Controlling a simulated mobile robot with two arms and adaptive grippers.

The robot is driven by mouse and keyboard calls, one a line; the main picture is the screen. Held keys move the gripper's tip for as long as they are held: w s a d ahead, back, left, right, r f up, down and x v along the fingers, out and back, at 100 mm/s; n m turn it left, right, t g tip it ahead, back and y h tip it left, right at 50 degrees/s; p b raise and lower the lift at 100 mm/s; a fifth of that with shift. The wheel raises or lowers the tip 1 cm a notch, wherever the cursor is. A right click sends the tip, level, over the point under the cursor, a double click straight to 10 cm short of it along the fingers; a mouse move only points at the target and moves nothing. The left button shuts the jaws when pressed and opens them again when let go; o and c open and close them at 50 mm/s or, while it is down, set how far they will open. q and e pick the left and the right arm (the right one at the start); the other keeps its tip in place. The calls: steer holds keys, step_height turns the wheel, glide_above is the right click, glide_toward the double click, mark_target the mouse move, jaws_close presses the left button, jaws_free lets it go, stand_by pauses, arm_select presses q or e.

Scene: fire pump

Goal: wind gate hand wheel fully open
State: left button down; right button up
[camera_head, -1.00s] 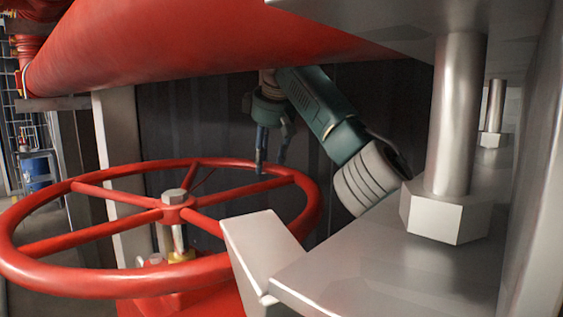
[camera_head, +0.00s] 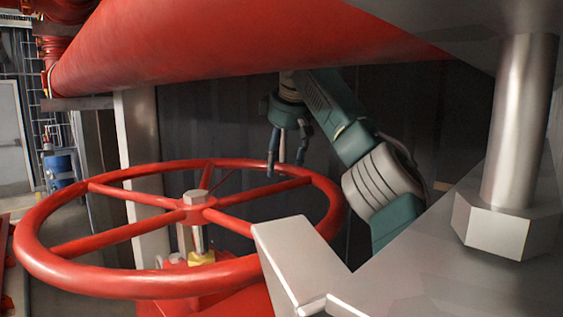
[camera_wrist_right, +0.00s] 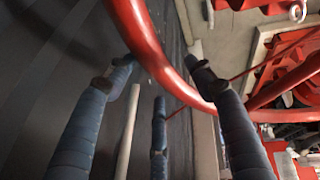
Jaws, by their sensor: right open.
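The red gate hand wheel (camera_head: 155,283) lies nearly flat in the head view, with several spokes meeting at a grey hub nut (camera_head: 195,198). My right gripper (camera_head: 285,166) is at the wheel's far right rim, pointing down, with its blue fingers apart. In the right wrist view the open fingers (camera_wrist_right: 160,72) stand on both sides of the wheel's curved rim (camera_wrist_right: 143,38), which passes between them. The fingers do not close on the rim, and I cannot tell whether any touches it. My left gripper is not in view.
A thick red pipe (camera_head: 230,38) runs overhead, close above my right arm. A grey metal flange (camera_head: 420,275) with a large bolt (camera_head: 512,150) fills the right foreground. A dark wall (camera_head: 225,120) stands behind the wheel. A blue barrel (camera_head: 60,168) is far left.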

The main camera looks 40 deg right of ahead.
steer(key=v, duration=0.7)
steer(key=shift+c, duration=0.2)
